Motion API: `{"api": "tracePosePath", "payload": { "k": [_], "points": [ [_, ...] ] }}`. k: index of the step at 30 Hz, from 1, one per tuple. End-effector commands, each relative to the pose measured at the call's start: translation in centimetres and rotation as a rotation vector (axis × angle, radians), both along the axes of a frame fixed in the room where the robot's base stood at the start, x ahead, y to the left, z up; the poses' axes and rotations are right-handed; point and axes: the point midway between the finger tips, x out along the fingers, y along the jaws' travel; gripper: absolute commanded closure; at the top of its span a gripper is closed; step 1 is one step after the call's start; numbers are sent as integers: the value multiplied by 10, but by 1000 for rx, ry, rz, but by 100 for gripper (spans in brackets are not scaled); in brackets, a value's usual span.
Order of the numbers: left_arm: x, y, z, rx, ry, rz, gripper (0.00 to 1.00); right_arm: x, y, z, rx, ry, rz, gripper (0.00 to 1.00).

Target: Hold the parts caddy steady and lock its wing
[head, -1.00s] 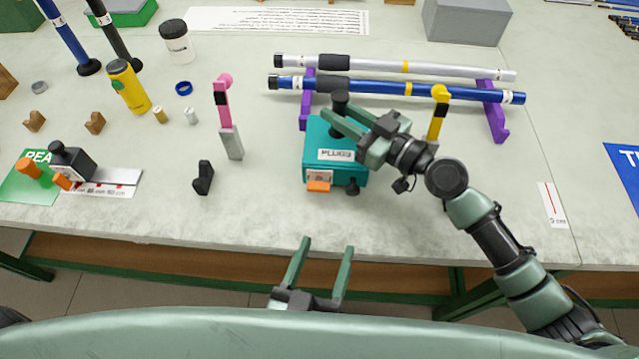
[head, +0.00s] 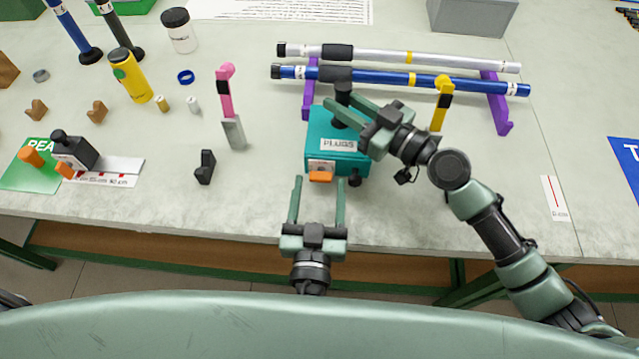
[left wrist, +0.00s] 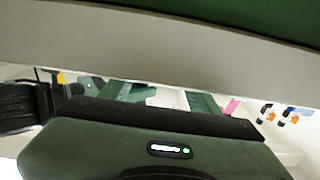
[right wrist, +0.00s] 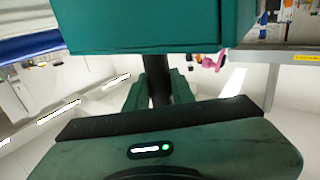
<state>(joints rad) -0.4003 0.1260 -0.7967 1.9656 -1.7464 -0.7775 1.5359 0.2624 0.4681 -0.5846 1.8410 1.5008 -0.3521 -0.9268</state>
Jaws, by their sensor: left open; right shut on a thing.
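The parts caddy (head: 352,158) is a teal box labelled PLUGS near the table's front edge. An orange wing (head: 320,176) sticks out low on its front, and a small black knob (head: 355,178) is at its front right corner. My right gripper (head: 338,110) is shut on the caddy's black top handle (head: 343,89); the right wrist view shows its dark post (right wrist: 157,80) between the fingers, next to the teal body (right wrist: 150,25). My left gripper (head: 318,185) is open and empty, fingers pointing at the caddy's front, with the orange wing between and just past the fingertips. I cannot tell if they touch.
Behind the caddy, a blue rod (head: 400,82) and a silver rod (head: 440,60) lie on purple stands (head: 501,110). A yellow-topped tool (head: 441,100) stands to the right, a pink one (head: 227,100) and a black piece (head: 205,166) to the left. The table front between is clear.

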Motion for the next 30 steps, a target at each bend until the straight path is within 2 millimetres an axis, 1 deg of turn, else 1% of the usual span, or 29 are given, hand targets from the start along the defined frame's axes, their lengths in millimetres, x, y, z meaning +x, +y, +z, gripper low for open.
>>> {"api": "tracePosePath", "payload": {
  "k": [1,4,12,14,15,17,18,19,22,27,30],
  "points": [
    [4,0,0,-1,0,0,38,0,0,0,0,0,-1,100],
    [8,0,0,-1,1,0,38,0,0,0,0,0,-1,100],
    [9,0,0,-1,1,0,38,0,0,0,0,0,-1,100],
    [9,0,0,-1,1,0,55,0,0,0,0,0,-1,100],
    [9,0,0,-1,1,0,66,0,0,0,0,0,-1,100],
    [9,0,0,-1,1,0,83,0,0,0,0,0,-1,100],
    [9,0,0,-1,1,0,94,0,0,0,0,0,-1,100],
    [9,0,0,-1,1,0,100,0,0,0,0,0,-1,100],
    [9,0,0,17,1,0,100,0,0,0,0,0,-1,100],
    [9,-1,0,120,0,-1,100,0,0,0,0,0,-1,100],
    [9,-1,0,133,0,-1,100,0,0,0,0,0,-1,100]
  ]
}}
